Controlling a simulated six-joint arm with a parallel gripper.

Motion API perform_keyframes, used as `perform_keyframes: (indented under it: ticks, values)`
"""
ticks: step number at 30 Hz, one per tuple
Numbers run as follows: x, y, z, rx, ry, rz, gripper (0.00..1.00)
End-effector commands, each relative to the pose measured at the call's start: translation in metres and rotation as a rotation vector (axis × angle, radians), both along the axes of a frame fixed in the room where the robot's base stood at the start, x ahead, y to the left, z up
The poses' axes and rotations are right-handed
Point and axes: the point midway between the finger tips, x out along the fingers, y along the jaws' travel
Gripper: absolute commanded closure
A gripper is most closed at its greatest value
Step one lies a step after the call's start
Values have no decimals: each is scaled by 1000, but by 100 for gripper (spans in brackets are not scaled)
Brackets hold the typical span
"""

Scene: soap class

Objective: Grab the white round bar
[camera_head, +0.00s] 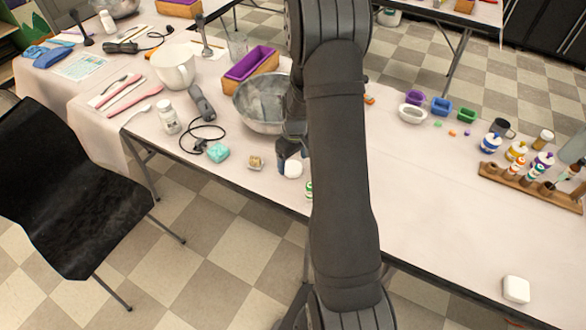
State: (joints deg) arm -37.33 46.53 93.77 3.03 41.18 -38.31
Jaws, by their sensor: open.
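The white round bar (293,169) lies on the table near its front edge, left of my arm. My gripper (287,156) is open and points down right at the bar, its dark fingers covering part of the bar's upper side. I cannot tell whether the fingers touch it or stand on both sides of it. A second white bar (516,290), squarish with rounded corners, lies alone near the front edge at the far right.
A tan bar (256,163) and a teal bar (218,153) lie left of the gripper. A metal bowl (261,103) stands just behind it. A wooden rack (530,188) with small bottles stands at right. The table's front right is mostly clear. A black chair (80,190) stands at left.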

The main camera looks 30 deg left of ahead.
Motion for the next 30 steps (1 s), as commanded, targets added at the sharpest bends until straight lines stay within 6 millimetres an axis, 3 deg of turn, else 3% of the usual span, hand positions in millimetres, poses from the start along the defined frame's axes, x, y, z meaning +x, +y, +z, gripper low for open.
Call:
perform_keyframes:
  ticks: [6,14,21,30]
  values:
    - [-1,0,-23,-1,1,0,19]
    - [-1,0,-25,0,0,0,19]
    - [-1,0,-24,0,0,0,66]
    - [-1,0,-23,0,0,0,68]
